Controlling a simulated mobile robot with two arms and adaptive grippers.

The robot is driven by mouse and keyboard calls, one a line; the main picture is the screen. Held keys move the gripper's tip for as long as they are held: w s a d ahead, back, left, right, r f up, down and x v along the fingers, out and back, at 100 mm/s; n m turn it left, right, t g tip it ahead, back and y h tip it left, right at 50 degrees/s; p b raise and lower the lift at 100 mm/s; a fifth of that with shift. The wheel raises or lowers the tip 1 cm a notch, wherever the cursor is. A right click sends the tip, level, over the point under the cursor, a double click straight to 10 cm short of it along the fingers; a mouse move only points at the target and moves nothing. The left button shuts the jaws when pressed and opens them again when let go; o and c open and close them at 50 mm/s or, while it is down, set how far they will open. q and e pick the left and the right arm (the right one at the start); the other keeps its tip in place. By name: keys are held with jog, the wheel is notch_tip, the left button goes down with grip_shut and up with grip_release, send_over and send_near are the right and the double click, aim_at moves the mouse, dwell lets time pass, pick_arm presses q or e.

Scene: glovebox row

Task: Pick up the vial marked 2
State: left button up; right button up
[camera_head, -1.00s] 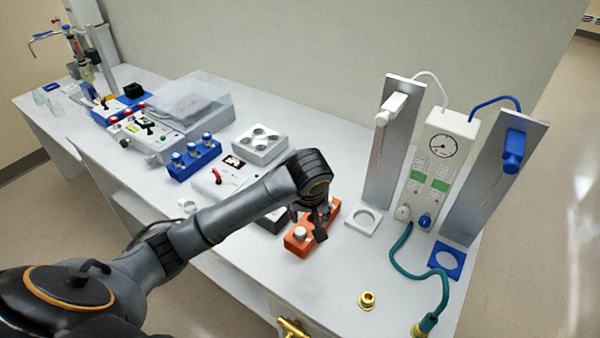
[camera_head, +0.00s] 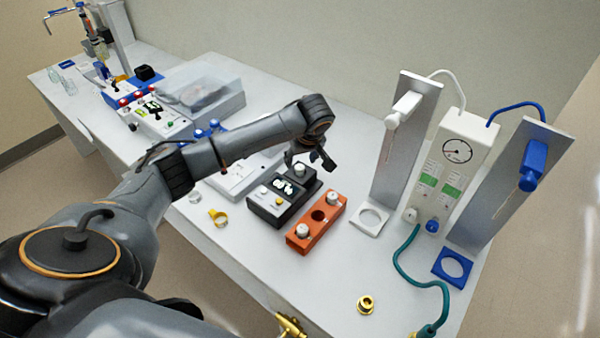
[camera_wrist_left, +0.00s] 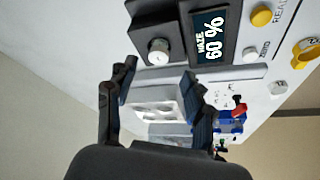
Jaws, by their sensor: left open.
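A dark haze meter (camera_head: 282,200) stands on the bench. A white-capped vial (camera_head: 300,170) appears seated at its back end. In the left wrist view the meter's display (camera_wrist_left: 209,37) reads "HAZE 60 %", with the capped vial (camera_wrist_left: 158,52) beside it. An orange rack (camera_head: 319,228) next to the meter holds a white-capped vial at its near end (camera_head: 302,231) and another at its far end (camera_head: 333,198); its middle hole is empty. I cannot read a 2 on any vial. My left gripper (camera_head: 318,160) is open and empty, just above the meter's back end; its fingers (camera_wrist_left: 158,97) are apart.
A white ring stand (camera_head: 370,222) and a blue ring stand (camera_head: 452,267) flank the gauge box (camera_head: 450,165) at right. A teal hose (camera_head: 400,265) and a brass fitting (camera_head: 366,303) lie in front. My arm partly hides a blue rack (camera_head: 208,132). The front bench is mostly clear.

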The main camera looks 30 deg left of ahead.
aim_at(300, 167)
pick_arm(q)
jog(key=p+x, duration=0.2)
jog(key=x, duration=0.2)
jog(key=shift+d+f, duration=0.1)
jog(key=shift+f, duration=0.05)
jog(key=shift+w+f, duration=0.2)
jog(key=shift+f, duration=0.2)
jog(key=shift+c, duration=0.2)
pick_arm(e)
jog(key=shift+w+a+r, duration=0.1)
jog(key=shift+w+r, duration=0.15)
jog(key=shift+r, duration=0.3)
jog(key=shift+w+a+r, duration=0.1)
jog(key=shift+w+r, duration=0.1)
jog(key=shift+r, duration=0.3)
pick_arm(q)
grip_shut()
pick_arm(e)
jog(key=shift+s, duration=0.15)
